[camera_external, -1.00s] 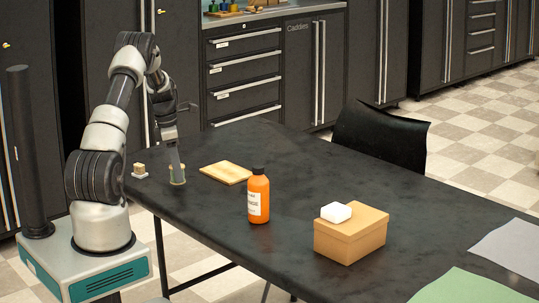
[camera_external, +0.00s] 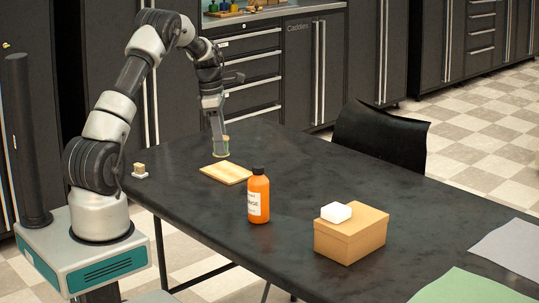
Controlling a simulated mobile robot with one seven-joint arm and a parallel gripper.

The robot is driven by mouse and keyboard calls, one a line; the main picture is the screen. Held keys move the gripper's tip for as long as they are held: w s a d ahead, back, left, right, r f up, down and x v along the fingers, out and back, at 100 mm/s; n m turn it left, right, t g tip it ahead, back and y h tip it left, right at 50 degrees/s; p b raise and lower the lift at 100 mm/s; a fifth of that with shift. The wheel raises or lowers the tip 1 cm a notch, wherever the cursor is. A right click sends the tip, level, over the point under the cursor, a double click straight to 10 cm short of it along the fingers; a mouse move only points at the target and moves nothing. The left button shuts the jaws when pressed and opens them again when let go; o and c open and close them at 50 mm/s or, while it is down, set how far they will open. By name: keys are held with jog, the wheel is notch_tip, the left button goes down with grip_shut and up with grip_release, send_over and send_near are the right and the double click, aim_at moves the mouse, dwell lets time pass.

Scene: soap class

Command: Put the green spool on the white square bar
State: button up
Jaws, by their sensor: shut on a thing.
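My gripper (camera_external: 217,137) is shut on the green spool (camera_external: 221,147) and holds it upright. In the picture the spool is just beyond the far edge of the wooden board, and it looks raised above the table. The white square bar (camera_external: 336,212) is a small block with rounded edges. It lies on top of a tan cardboard box (camera_external: 350,238) at the right of the table, well to the right of my gripper and nearer the camera. Its top is bare.
An orange bottle (camera_external: 258,196) stands between the wooden board (camera_external: 226,173) and the box. A small tan cube on a white piece (camera_external: 139,170) is at the table's left edge. A black chair (camera_external: 382,135) stands behind the dark table (camera_external: 300,170). Grey and green sheets lie at right.

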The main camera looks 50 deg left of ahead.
jog(key=w+d+r+m+p, duration=0.1)
jog(key=w+d+r+m, duration=0.15)
jog(key=d, duration=0.95)
jog(key=w+d+r+m+p, duration=0.1)
jog(key=w+d+r+m, duration=0.15)
jog(key=d, duration=0.85)
notch_tip(320, 180, up, 3)
jog(key=m+g+p, duration=0.1)
jog(key=m+p, duration=0.1)
jog(key=m, duration=0.2)
send_over(338, 209)
jog(key=shift+h, duration=0.3)
jog(key=f, duration=0.3)
jog(key=f+b, duration=0.1)
jog(key=f, duration=0.5)
jog(key=shift+a, duration=0.3)
jog(key=shift+f, duration=0.15)
jog(key=o, duration=1)
